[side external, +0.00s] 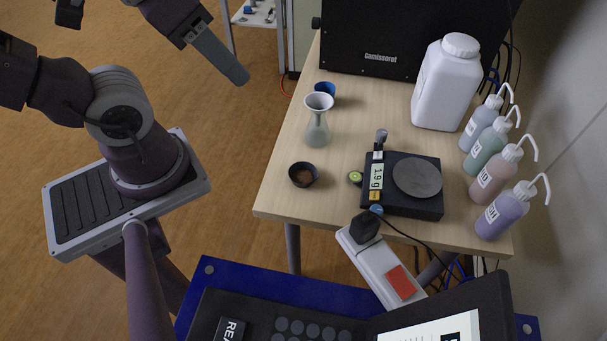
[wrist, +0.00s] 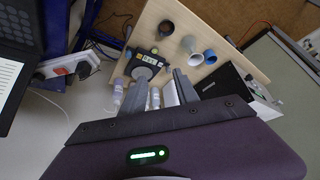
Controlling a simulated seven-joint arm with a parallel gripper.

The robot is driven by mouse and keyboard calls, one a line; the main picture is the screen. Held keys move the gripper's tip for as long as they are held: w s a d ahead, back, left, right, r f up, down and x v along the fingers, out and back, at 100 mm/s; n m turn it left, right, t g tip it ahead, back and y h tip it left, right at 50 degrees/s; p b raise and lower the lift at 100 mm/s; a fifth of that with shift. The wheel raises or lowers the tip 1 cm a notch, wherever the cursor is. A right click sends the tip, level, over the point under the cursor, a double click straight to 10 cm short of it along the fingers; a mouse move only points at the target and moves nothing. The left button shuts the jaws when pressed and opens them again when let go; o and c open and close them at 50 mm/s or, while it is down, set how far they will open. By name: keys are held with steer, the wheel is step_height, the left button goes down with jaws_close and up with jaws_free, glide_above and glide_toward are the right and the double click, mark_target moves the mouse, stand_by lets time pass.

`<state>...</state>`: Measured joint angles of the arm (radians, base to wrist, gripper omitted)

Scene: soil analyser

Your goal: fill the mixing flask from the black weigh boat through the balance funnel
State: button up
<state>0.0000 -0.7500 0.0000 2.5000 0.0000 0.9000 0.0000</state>
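The black weigh boat (side external: 303,175) stands near the table's front left corner with brown material inside; it also shows in the wrist view (wrist: 166,28). The clear mixing flask (side external: 317,134) stands upright behind it, with the pale balance funnel (side external: 319,102) in its mouth. My gripper (side external: 237,75) is raised left of the table in the side view, away from both. In the wrist view its two fingers (wrist: 161,75) are apart with nothing held between them.
A blue cup (side external: 325,90) stands behind the flask. A black balance (side external: 414,205) reading 1.9 g is to the right. A white bottle (side external: 446,84) and several wash bottles (side external: 493,175) line the right side. A black box (side external: 415,35) fills the back.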

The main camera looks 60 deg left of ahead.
steer(key=o, duration=1)
